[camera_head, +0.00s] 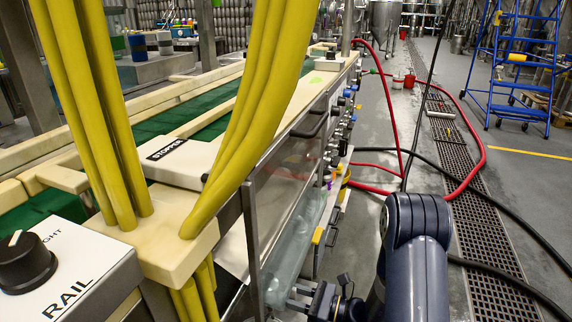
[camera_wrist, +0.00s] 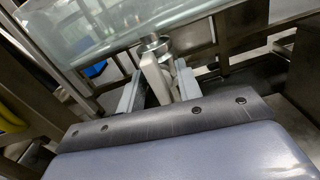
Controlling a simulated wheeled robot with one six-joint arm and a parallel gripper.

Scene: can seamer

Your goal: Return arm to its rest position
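My gripper (camera_head: 298,298) is low beside the machine's side in the head view, at the end of my dark arm. In the wrist view its two grey fingers (camera_wrist: 158,86) stand apart, so it looks open. A pale upright piece (camera_wrist: 154,76) and a round metal part (camera_wrist: 155,46) show between and beyond the fingers. I cannot tell whether the pale piece touches them, but nothing is clearly gripped.
The conveyor with a green belt (camera_head: 207,101), a STOPPER box (camera_head: 185,160) and thick yellow conduits (camera_head: 262,80) fills the left. A clear panel (camera_head: 290,262) hangs close to the gripper. Red hose (camera_head: 478,160), black cables and a drain grate (camera_head: 462,185) cross the floor. A blue ladder (camera_head: 520,65) stands far right.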

